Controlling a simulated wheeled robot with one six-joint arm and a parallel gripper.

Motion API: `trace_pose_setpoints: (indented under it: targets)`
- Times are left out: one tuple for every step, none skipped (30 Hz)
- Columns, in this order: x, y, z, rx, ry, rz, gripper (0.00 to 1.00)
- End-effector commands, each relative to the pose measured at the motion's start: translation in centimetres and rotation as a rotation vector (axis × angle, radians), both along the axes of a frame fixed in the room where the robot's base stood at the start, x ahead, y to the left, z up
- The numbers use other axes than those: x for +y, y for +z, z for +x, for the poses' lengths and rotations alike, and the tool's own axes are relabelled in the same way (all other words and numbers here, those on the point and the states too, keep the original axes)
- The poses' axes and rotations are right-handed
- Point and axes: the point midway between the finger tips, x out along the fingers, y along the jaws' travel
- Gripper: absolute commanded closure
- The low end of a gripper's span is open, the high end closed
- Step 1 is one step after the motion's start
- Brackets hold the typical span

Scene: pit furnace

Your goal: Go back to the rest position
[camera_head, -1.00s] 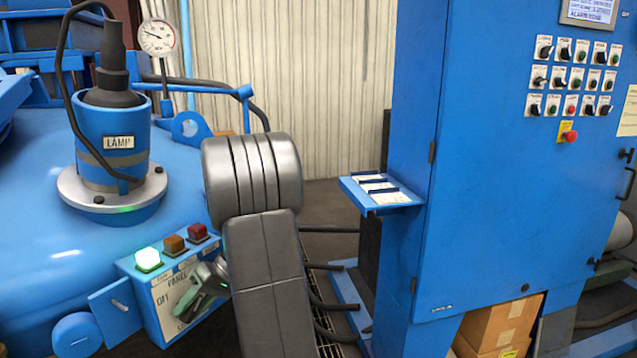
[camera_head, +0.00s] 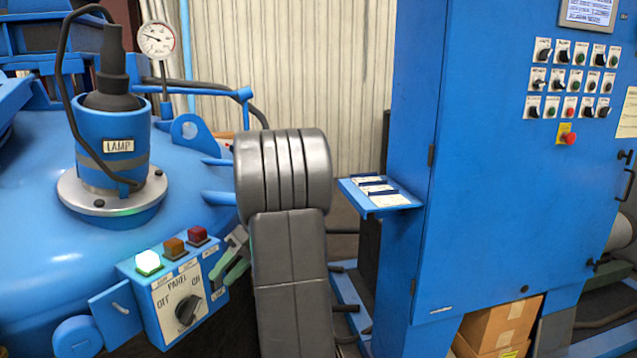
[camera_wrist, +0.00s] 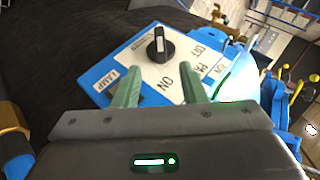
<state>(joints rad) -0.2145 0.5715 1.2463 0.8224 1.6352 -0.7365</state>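My gripper (camera_head: 236,264) is beside the right side of the small blue panel box (camera_head: 122,318), partly hidden behind my arm. In the wrist view its two green fingers (camera_wrist: 160,88) are spread apart with nothing between them, so it is open and empty. The black rotary knob (camera_head: 188,310) sits on the white panel face between OFF and ON labels; its handle leans up and to the right in the head view. In the wrist view the knob (camera_wrist: 158,44) stands clear beyond the fingertips, not touched.
A green lamp (camera_head: 148,262) glows beside an amber and a red one. The blue vessel with its LAMP fitting (camera_head: 112,150) is at left. A tall blue cabinet (camera_head: 500,200) stands at right, with a small shelf (camera_head: 385,205) jutting out. Cardboard boxes (camera_head: 497,325) lie below.

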Motion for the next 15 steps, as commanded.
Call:
trace_pose_setpoints:
  targets:
    - [0.8,-0.8,-0.5,0.001,0.003,-0.001,0.62]
    - [1.2,-1.2,-0.7,0.002,0.003,0.0,0.62]
    - [1.7,-1.7,-1.0,0.002,0.002,0.0,0.62]
    - [2.1,-2.1,-1.3,0.001,0.002,0.0,0.62]
    - [2.6,-2.5,-1.5,0.001,0.002,0.0,0.62]
    - [3.1,-3.0,-1.8,0.002,0.003,0.0,0.62]
    - [3.5,-3.4,-2.0,0.001,0.001,-0.001,0.62]
    - [3.9,-3.8,-2.2,0.001,0.003,-0.001,0.62]
    - [4.4,-4.3,-2.5,0.001,0.003,-0.001,0.62]
    - [4.8,-4.7,-2.8,0.001,0.003,-0.001,0.62]
    - [5.2,-5.1,-3.0,0.001,0.003,-0.001,0.62]
    - [5.8,-5.6,-3.3,0.001,0.003,-0.001,0.62]
    - [6.2,-6.0,-3.6,0.002,0.003,0.0,0.62]
    - [6.6,-6.4,-3.8,0.001,0.003,-0.001,0.62]
    - [7.1,-6.9,-4.1,0.001,0.003,-0.001,0.62]
